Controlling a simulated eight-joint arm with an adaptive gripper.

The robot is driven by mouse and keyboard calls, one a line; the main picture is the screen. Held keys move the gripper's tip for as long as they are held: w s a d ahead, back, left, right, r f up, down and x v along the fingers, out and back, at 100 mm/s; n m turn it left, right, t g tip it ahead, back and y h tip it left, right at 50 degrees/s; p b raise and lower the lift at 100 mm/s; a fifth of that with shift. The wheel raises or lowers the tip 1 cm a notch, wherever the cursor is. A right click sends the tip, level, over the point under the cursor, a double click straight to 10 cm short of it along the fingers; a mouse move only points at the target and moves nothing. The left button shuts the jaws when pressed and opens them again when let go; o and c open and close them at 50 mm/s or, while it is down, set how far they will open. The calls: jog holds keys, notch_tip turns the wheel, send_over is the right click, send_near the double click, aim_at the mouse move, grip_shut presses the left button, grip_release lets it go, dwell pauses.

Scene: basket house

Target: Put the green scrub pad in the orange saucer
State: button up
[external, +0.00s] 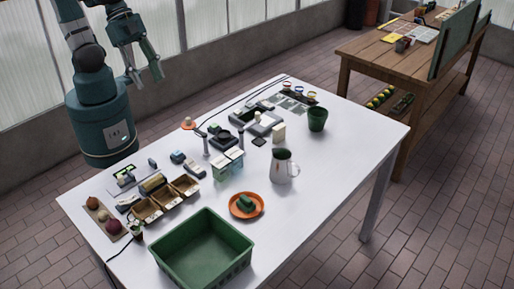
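An orange saucer (234,212) sits on the white table, right of the middle of its near half. A dark green block that looks like the scrub pad (246,202) rests in it, inside the rim. My gripper (146,82) is raised at the upper left, beyond the table's far left edge and well away from the saucer. Its two fingers look spread apart, with nothing seen between them.
A green crate (204,212) stands close to the saucer at the near edge. A white pitcher (285,167) stands behind it, with a green cup (317,119) farther back. Small wooden bins (147,210) and several small items fill the left side. The table's right side is clear.

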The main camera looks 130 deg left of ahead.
jog(key=s+f, duration=0.1)
jog(key=s, duration=0.6)
jog(key=shift+s+d+f+t, duration=0.3)
jog(key=shift+s, duration=0.1)
